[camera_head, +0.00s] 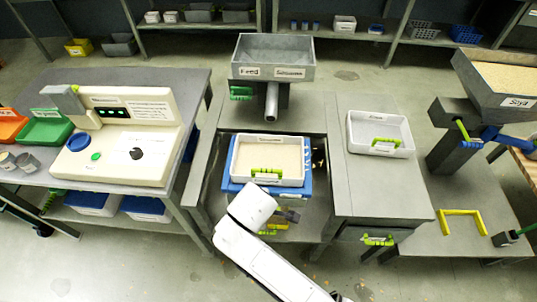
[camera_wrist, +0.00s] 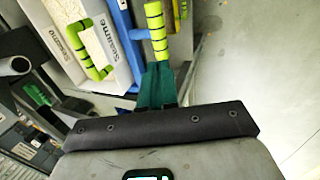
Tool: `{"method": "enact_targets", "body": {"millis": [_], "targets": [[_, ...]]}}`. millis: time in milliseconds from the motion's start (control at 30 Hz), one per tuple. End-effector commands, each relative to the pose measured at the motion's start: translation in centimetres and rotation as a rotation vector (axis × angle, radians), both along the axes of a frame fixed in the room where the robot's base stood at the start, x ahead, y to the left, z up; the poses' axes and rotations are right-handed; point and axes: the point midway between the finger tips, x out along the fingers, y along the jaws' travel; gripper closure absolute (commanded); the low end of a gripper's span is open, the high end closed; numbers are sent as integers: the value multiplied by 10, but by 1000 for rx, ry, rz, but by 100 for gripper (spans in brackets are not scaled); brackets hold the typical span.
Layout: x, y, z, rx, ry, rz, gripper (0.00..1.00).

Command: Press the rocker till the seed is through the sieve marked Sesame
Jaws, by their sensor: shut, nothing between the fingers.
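The sieve tray marked Sesame (camera_head: 240,177) is white and holds pale beige seed (camera_head: 268,158). It sits on a blue frame (camera_head: 230,188) in the middle bay, with a yellow-green handle at its near side. The tray (camera_wrist: 60,40) also shows in the wrist view, with its striped handle (camera_wrist: 98,72). A yellow-green bar with black bands (camera_wrist: 155,25), perhaps the rocker's grip, stands beside the blue frame. My gripper (camera_wrist: 158,68) is shut and empty, its teal fingertips close to the bar's lower end; I cannot tell whether they touch. In the head view my wrist partly hides this spot.
A grey feed hopper (camera_head: 273,52) with a spout stands behind the tray. A bench with a control panel (camera_head: 125,120) is at left. Another white tray (camera_head: 380,118) lies on the right bench. A yellow bracket (camera_head: 462,212) and Soya hopper (camera_head: 495,92) are farther right.

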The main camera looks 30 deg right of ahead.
Motion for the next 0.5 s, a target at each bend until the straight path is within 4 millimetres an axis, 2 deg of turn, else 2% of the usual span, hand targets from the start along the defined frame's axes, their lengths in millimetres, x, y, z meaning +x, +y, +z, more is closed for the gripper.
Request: {"method": "enact_targets", "body": {"millis": [267, 500], "targets": [[4, -5, 5, 19, 19, -13, 100], [7, -21, 32, 85, 111, -17, 100]]}}
